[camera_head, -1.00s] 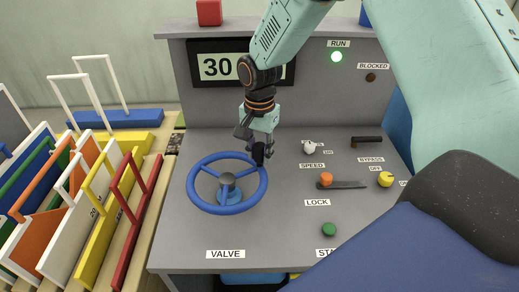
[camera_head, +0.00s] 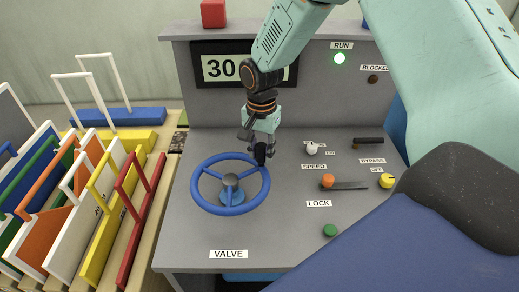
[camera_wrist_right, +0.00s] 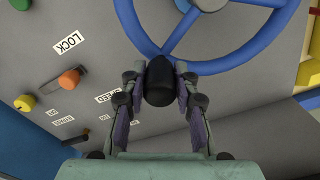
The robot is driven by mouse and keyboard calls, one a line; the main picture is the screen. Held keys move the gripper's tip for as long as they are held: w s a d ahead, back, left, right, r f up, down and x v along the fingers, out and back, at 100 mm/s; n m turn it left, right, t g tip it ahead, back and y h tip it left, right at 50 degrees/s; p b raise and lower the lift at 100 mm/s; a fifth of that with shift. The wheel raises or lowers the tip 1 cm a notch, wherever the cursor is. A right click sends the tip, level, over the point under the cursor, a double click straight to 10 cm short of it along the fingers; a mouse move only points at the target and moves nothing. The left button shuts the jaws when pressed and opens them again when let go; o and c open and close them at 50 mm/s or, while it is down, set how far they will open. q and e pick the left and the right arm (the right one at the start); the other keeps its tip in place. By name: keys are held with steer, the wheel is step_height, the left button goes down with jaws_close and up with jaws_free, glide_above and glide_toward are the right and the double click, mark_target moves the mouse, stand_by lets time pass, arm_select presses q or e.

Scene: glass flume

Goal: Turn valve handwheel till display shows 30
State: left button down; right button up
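The blue valve handwheel (camera_head: 198,199) lies flat on the grey console, above the VALVE label (camera_head: 228,254). A black knob (camera_wrist_right: 159,84) stands on its rim, at the upper right in the head view. My right gripper (camera_head: 258,148) reaches down to this knob. In the right wrist view its two fingers (camera_wrist_right: 160,72) flank the knob closely and look shut on it. The display (camera_head: 218,67) reads 30; my right arm hides its middle, so any further digits there are hidden. My left gripper is not in view.
Right of the wheel are an orange knob (camera_head: 327,181) by LOCK, a white knob (camera_head: 311,148) by SPEED, a yellow knob (camera_head: 387,181) and a green button (camera_head: 330,230). Coloured framed panels (camera_head: 108,225) stand close on the left.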

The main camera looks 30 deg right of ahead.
steer(key=o, duration=0.5)
steer(key=shift+d+r, duration=0.1)
steer(key=shift+d, duration=0.05)
steer(key=shift+c, duration=0.2)
steer(key=shift+r, duration=0.4)
step_height(320, 180, up, 11)
stand_by(0.3)
